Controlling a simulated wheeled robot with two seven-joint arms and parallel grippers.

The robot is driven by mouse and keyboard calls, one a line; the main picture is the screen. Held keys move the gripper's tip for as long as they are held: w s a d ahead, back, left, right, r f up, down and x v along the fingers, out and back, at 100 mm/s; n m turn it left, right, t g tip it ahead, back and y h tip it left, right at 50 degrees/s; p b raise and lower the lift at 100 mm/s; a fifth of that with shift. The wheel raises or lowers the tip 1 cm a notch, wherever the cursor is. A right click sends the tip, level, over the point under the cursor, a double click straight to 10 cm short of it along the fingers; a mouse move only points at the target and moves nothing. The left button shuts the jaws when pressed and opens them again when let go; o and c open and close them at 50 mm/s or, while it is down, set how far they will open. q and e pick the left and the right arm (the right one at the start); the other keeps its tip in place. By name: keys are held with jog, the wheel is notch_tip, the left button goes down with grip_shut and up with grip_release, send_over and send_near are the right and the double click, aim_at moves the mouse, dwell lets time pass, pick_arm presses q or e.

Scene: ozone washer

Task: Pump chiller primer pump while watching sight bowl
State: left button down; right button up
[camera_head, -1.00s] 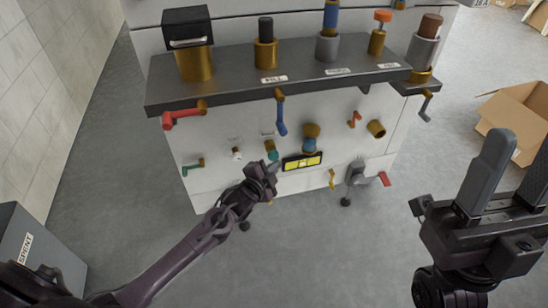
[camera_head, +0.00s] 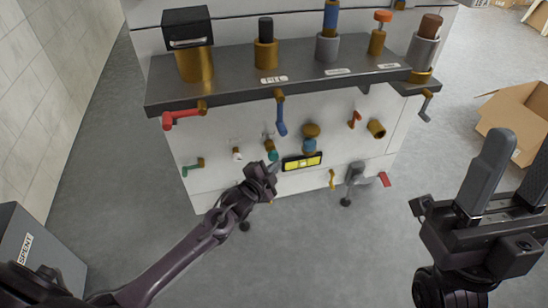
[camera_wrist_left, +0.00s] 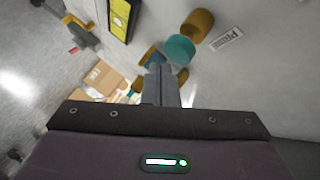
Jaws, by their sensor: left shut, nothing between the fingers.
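The primer pump appears to be the teal knob (camera_head: 273,156) on a brass collar (camera_head: 269,145), low on the machine's white front. In the left wrist view, the teal knob (camera_wrist_left: 181,49) is beside a label that seems to read PRIME (camera_wrist_left: 226,38). The likely sight bowl (camera_head: 309,145) is blue with a brass cap, to the knob's right. My left gripper (camera_head: 275,168) is shut and empty just below the knob; its fingers (camera_wrist_left: 160,80) point past the knob in the wrist view. Contact cannot be told. My right gripper (camera_head: 513,180) is open and empty at the right.
A yellow gauge (camera_head: 302,161) is right of my left gripper. A dark shelf (camera_head: 230,89) overhangs the panel. Red (camera_head: 184,117), blue (camera_head: 281,115) and green (camera_head: 193,166) handles stick out.

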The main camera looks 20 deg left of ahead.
aim_at(273, 158)
pick_arm(q)
jog(key=shift+w, duration=0.1)
dwell(0.7)
jog(key=shift+w+a, duration=0.25)
jog(key=shift+w+a+r+b, duration=0.1)
jog(key=shift+w+a+b, duration=0.3)
jog(key=shift+w+a, duration=0.55)
dwell(1.7)
jog(key=shift+d, duration=0.25)
jog(key=s+d+p, duration=0.1)
jog(key=s+p, duration=0.1)
jog(key=shift+s+d, duration=0.3)
jog(key=shift+d, duration=0.05)
